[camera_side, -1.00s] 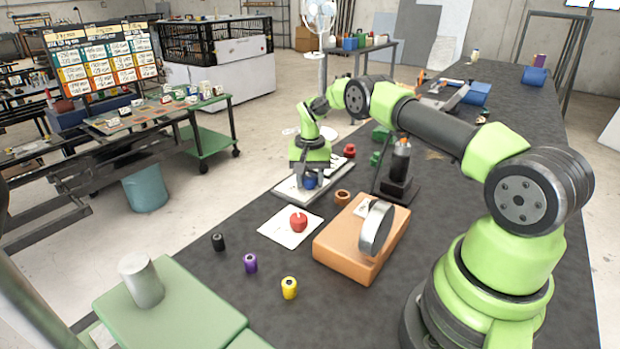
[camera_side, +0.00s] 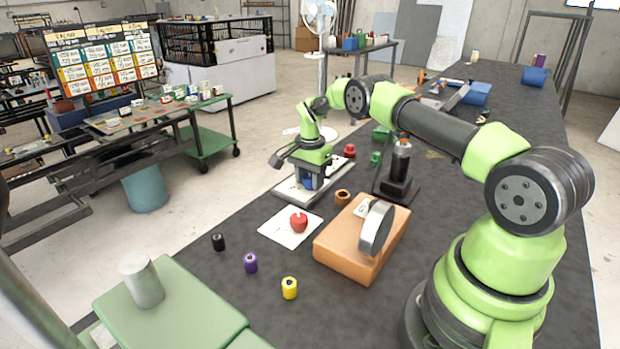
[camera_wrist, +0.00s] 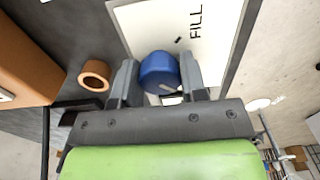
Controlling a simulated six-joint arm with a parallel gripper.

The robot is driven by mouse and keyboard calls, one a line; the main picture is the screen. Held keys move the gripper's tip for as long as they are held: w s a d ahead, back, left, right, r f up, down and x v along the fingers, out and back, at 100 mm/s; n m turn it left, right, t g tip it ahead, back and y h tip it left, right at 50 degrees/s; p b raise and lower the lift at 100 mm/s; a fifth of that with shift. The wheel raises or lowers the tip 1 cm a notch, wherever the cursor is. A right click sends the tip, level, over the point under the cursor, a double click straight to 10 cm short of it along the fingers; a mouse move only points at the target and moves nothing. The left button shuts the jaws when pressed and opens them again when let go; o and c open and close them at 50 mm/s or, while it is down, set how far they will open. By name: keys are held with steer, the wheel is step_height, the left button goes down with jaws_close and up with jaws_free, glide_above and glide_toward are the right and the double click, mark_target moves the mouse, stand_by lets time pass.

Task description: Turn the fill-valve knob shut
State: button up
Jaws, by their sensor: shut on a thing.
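The blue fill-valve knob (camera_wrist: 159,72) sits between my gripper's two fingers in the wrist view, against a white plate (camera_wrist: 215,35) marked FILL. My gripper (camera_wrist: 158,88) is shut on the knob, one finger on each side. In the side view my gripper (camera_side: 307,178) points down over the white plate (camera_side: 295,192) and covers most of the knob. A dark pointer mark shows on the plate beside the knob in the wrist view.
A brown ring (camera_side: 342,197) lies close to the plate. An orange block with a round gauge (camera_side: 376,228) stands nearer, and a dark stand (camera_side: 398,180) is to the right. A red apple-shaped object (camera_side: 299,222) rests on white paper. Black, purple and yellow spools stand in front.

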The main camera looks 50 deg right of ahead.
mark_target(310, 176)
stand_by(0.4)
steer(key=o, duration=0.9)
steer(key=shift+r, duration=0.15)
step_height(310, 176, up, 10)
steer(key=shift+f, duration=0.2)
steer(key=shift+r, duration=0.1)
